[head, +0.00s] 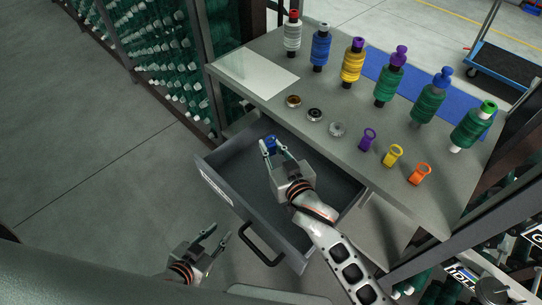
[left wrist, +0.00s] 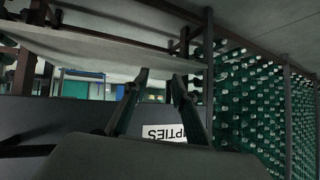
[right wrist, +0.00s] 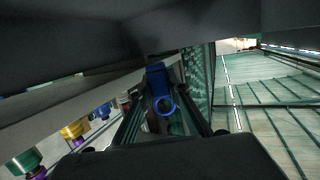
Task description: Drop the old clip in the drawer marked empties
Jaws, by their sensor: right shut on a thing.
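The old clip, a blue one with a ring (head: 269,143), is between the fingertips of my right gripper (head: 273,147). In the right wrist view the blue clip (right wrist: 160,92) shows its ring towards the camera. The grey drawer (head: 240,205) is pulled open below the worktop, with a white label (head: 216,187) on its front. The left wrist view shows the label (left wrist: 163,132) ending in "PTIES". My right gripper is over the drawer's opening, near its far left side; its exact height is unclear. My left gripper (head: 222,238) is open and empty, left of the drawer handle.
The worktop (head: 300,130) above the drawer holds several thread spools, three small discs, and purple (head: 367,139), yellow (head: 392,155) and orange (head: 419,173) clips. A black handle (head: 262,245) sticks out from the drawer front. Open floor lies to the left.

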